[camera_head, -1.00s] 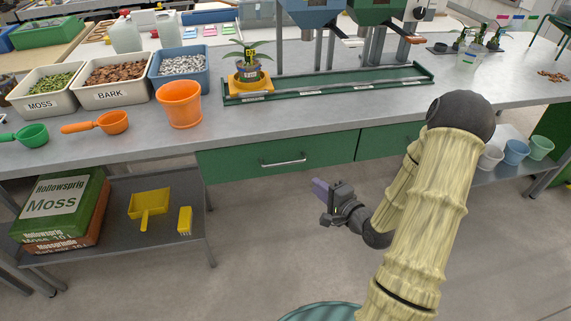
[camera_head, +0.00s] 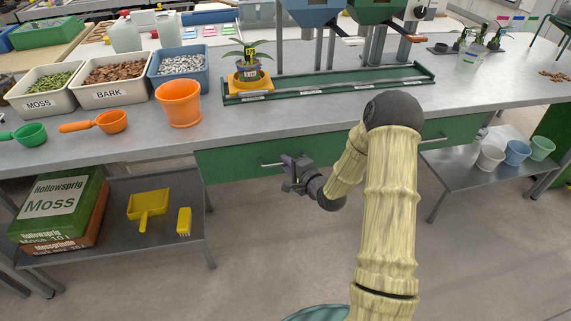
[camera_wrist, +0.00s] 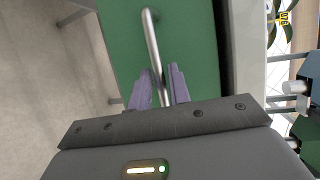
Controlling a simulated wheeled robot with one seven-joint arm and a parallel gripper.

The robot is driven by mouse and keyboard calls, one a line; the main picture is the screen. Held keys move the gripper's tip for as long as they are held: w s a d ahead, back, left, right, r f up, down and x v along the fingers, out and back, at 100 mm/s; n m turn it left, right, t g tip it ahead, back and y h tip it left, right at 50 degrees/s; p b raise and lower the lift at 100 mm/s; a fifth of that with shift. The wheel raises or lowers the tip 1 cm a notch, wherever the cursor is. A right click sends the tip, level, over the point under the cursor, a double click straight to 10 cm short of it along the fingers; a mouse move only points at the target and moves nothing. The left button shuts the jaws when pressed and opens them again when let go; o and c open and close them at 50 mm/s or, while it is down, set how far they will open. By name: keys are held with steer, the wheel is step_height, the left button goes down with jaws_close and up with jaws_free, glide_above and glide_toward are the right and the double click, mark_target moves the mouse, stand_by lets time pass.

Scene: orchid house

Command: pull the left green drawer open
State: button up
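The left green drawer (camera_head: 228,166) is under the bench top, its front flush with the bench and shut. Its silver bar handle (camera_head: 268,165) is partly hidden by my gripper in the head view. My gripper (camera_head: 290,163) is at the right part of the handle. In the wrist view, my gripper's two purple fingers (camera_wrist: 159,88) stand apart, one on each side of the handle (camera_wrist: 152,42). The handle's near end runs between them, with narrow gaps showing. The green drawer front (camera_wrist: 195,45) fills the middle of the wrist view.
The right green drawer (camera_head: 455,130) is partly behind my arm. An orange pot (camera_head: 179,103) stands on the bench (camera_head: 225,128) above. A low shelf (camera_head: 188,195) with moss bags (camera_head: 58,208) and a yellow dustpan (camera_head: 149,204) is at left. The floor before the drawer is clear.

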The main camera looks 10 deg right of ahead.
steer(key=shift+w+a+f, duration=0.1)
steer(key=shift+w+a, duration=0.1)
steer(key=shift+w, duration=0.2)
jaws_close()
